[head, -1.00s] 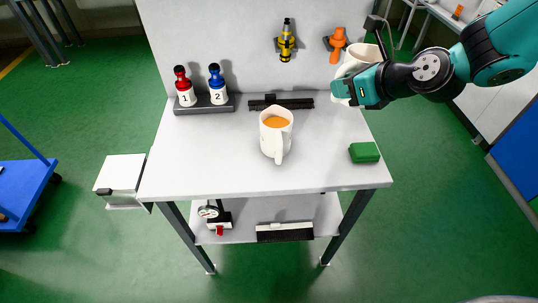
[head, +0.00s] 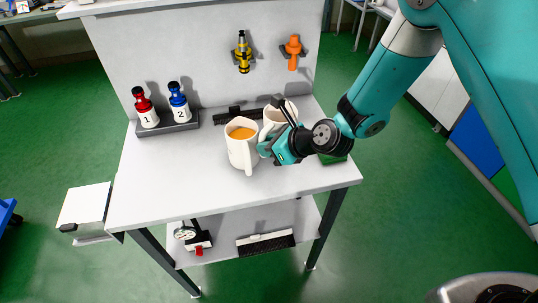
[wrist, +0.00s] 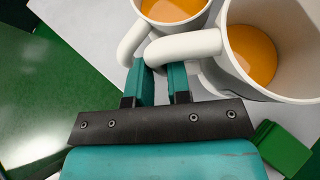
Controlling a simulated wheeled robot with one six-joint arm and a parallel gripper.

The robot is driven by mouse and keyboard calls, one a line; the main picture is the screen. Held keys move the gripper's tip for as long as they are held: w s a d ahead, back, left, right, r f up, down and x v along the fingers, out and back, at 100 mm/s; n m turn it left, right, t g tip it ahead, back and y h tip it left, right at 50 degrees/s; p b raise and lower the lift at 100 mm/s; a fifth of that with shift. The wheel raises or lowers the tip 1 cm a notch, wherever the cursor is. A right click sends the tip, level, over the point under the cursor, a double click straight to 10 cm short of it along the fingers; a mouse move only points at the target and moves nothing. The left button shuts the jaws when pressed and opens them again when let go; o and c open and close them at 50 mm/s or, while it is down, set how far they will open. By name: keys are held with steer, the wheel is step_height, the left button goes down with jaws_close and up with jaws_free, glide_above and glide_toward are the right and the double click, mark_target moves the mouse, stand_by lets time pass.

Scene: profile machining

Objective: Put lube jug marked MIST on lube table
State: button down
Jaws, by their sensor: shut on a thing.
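My gripper (head: 268,147) is shut on the handle of a white jug (head: 281,112) over the table. In the wrist view the fingers (wrist: 162,80) close on this jug's handle (wrist: 184,46), and orange liquid (wrist: 252,52) shows inside the jug. A second white jug (head: 241,152) with orange liquid stands on the white table (head: 190,185), just left of the held one; it also shows in the wrist view (wrist: 140,33). I cannot see a MIST marking on either jug. I cannot tell whether the held jug touches the table or the other jug.
Bottles 1 (head: 145,108) and 2 (head: 178,103) stand in a grey rack at the back left. A dark bar lies behind the jugs. A green block (wrist: 283,148) is close to my gripper at the right. The table's front left is clear.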

steer(key=shift+f, duration=2.1)
steer(key=c, duration=1.1)
jaws_free()
steer(key=shift+f, duration=0.1)
steer(key=shift+o, duration=0.2)
steer(key=b+v, duration=0.2)
steer(key=v, duration=1)
steer(key=s+r+n+g, duration=0.4)
steer(key=s+r+n, duration=0.3)
steer(key=r+n, duration=0.6)
steer(key=s+d+r+n+g+h, duration=0.1)
steer(key=s+d+r+n+h, duration=0.1)
steer(key=s+n, duration=0.4)
steer(key=s+d+r+n+h, duration=0.3)
steer(key=s+d+n, duration=0.2)
steer(key=n, duration=0.7)
steer(key=shift+s+r+n+g, duration=0.3)
steer(key=shift+s+g, duration=0.1)
steer(key=shift+s, duration=0.55)
